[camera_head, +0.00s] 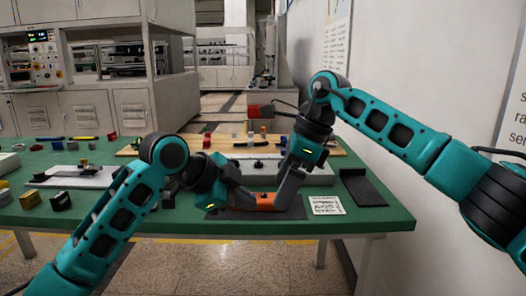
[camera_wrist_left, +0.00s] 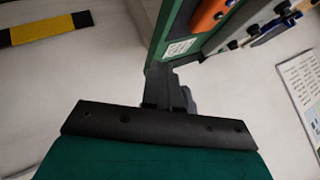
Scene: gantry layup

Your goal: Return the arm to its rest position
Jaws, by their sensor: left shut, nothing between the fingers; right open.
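My left arm reaches in from the left in the head view, elbow raised. Its gripper (camera_head: 246,201) is low over the front of the green table (camera_head: 370,222), left of an orange block (camera_head: 268,205). In the left wrist view its fingers (camera_wrist_left: 170,95) are shut and empty near the table's edge. My right arm comes in from the right, and its gripper (camera_head: 288,190) points down beside the orange block, open. The block's upper part is partly hidden by the grippers, and I cannot tell whether either touches it.
The block lies on a dark mat (camera_head: 225,215), with a printed white card (camera_head: 326,205) and a black angled plate (camera_head: 362,188) to the right. A wooden board (camera_head: 315,144) with several small parts is behind. A wall stands close on the right.

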